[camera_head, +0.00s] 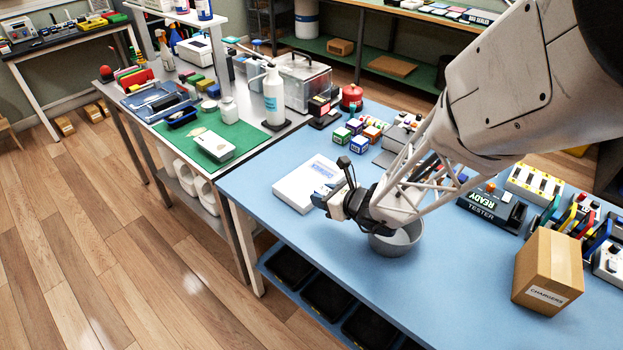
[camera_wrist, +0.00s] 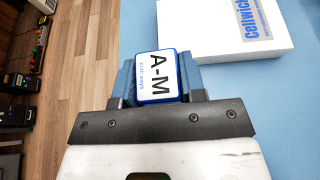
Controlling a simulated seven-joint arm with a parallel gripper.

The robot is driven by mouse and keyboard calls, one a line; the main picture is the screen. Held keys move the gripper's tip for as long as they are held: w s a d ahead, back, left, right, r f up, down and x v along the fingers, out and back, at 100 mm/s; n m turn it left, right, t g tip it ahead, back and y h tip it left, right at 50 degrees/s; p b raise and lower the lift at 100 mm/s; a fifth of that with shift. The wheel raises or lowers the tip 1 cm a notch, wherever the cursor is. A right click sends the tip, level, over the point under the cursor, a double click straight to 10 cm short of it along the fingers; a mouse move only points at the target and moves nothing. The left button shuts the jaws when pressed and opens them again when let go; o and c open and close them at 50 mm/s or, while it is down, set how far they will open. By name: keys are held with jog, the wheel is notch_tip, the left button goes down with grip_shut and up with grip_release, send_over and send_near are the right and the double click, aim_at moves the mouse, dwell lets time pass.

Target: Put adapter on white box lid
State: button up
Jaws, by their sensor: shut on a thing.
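In the head view my gripper (camera_head: 326,196) is at the near right side of the white box, and the adapter is hard to make out there. The white box (camera_head: 296,190) lies flat on the blue table, its lid up with blue print. In the wrist view the box lid (camera_wrist: 205,28) is at the upper right, beyond the adapter and to its right. The adapter appears apart from the lid; its height above the table cannot be told.
Several small coloured cubes (camera_head: 356,127) stand behind the box. A grey metal bowl (camera_head: 398,241) sits under my wrist. A cardboard chargers box (camera_head: 548,272) and a tester (camera_head: 490,208) are to the right. The blue table (camera_head: 455,290) is clear at its front.

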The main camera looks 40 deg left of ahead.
send_over(311, 178)
jog(key=shift+d+f, duration=0.1)
jog(key=shift+f, duration=0.65)
dwell(0.3)
jog(key=shift+f, duration=1.75)
jog(key=shift+f, duration=0.15)
jog(key=o, duration=0.9)
